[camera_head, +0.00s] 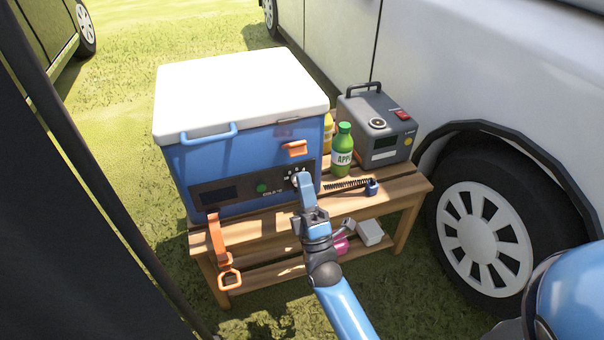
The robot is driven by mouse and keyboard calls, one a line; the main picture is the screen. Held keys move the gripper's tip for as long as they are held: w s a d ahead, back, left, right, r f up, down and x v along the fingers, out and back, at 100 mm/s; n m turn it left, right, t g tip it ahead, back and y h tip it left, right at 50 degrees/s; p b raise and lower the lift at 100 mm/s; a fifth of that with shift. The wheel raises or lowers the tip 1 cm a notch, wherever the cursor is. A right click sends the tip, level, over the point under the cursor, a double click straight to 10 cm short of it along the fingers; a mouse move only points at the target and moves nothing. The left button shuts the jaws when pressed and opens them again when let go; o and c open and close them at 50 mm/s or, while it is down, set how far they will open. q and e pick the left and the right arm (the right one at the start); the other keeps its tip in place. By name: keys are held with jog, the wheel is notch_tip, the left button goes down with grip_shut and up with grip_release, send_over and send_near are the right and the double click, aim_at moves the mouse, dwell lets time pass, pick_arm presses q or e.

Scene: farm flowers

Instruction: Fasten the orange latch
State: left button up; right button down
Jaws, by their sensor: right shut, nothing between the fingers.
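The blue cooler box (200,160) with a white lid (240,88) stands on a wooden bench, and its lid looks down. A small orange latch (295,149) is on the upper right of the cooler's front, below a dark plate (286,130) at the lid's edge. Whether the latch is hooked to this plate I cannot tell. My right gripper (303,182) is shut and empty, below the latch and in front of the control panel's dial. It is apart from the latch; whether it touches the dial I cannot tell. My left gripper is not in view.
An orange strap with a buckle (229,274) hangs off the bench (405,188) at left. A green bottle (342,152), a grey power box (378,124) and a coiled cable (347,185) are to the right. A white vehicle (470,75) stands close behind.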

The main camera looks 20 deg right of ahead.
aim_at(299, 154)
jog(key=x, duration=0.3)
jog(key=shift+w+b, duration=0.1)
jog(key=shift+b, duration=0.3)
jog(key=shift+r, duration=0.1)
jog(key=shift+r+p, duration=0.2)
jog(key=shift+p, duration=0.45)
jog(key=r+g+p, duration=0.2)
jog(key=p, duration=0.9)
jog(key=w+r+g+p, duration=0.1)
jog(key=r+g+p, duration=0.1)
jog(key=p, duration=0.9)
jog(key=w+r+g+p, duration=0.1)
jog(key=g+p, duration=0.3)
jog(key=p, duration=0.6)
jog(key=shift+w+r+p, duration=0.15)
jog(key=shift+r+p, duration=0.25)
jog(key=shift+r, duration=0.4)
jog(key=shift+f+b, duration=0.6)
